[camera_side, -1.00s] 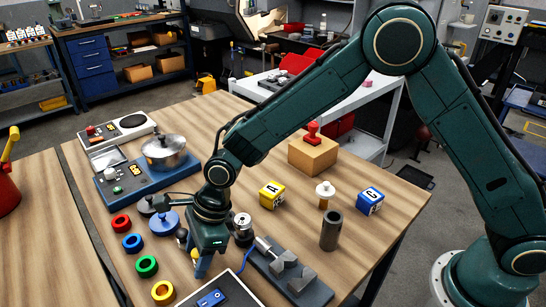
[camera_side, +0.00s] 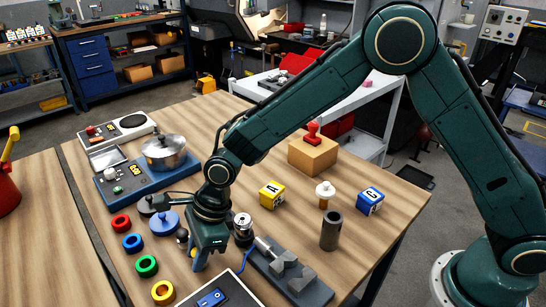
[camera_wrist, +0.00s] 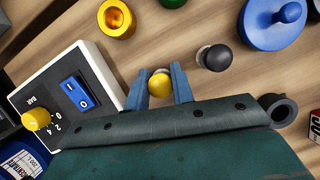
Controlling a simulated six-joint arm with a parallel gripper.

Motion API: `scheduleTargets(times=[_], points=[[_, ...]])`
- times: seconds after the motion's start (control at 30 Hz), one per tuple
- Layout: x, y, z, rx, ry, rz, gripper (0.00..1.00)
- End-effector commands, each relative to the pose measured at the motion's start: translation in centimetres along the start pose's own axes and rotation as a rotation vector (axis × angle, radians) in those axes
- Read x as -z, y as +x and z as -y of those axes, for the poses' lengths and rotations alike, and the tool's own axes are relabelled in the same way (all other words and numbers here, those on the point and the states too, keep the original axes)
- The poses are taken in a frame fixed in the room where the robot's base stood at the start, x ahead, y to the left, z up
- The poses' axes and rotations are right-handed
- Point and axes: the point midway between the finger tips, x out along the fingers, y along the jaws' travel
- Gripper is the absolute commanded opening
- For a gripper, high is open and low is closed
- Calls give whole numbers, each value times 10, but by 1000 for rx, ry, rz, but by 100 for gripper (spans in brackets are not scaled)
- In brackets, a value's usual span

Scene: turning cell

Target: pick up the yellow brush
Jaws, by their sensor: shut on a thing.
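The top of the yellow brush (camera_wrist: 160,84) shows as a rounded yellow end between the two blue fingers in the wrist view. My gripper (camera_wrist: 159,80) is shut on it, with a finger on each side. In the side view my gripper (camera_side: 198,262) points down at the table near the front edge of the work area. There the brush is mostly hidden by the gripper, and I cannot tell whether its lower end touches the table.
A switch box (camera_wrist: 104,62) stands close beside the fingers. A black knob (camera_wrist: 214,57) and a blue lid-like part (camera_wrist: 250,30) are near. Coloured rings, such as the yellow ring (camera_side: 163,292), lie left. A grey fixture (camera_side: 318,291) and dark cylinder (camera_side: 331,230) stand right.

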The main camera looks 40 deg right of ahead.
Motion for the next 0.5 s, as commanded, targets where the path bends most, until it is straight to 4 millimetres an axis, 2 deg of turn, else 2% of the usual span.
scheduleTargets(times=[0.27,0.5], points=[[-9,-20,1,2,-1,4,2],[-25,-59,1,4,-1,5,2]])
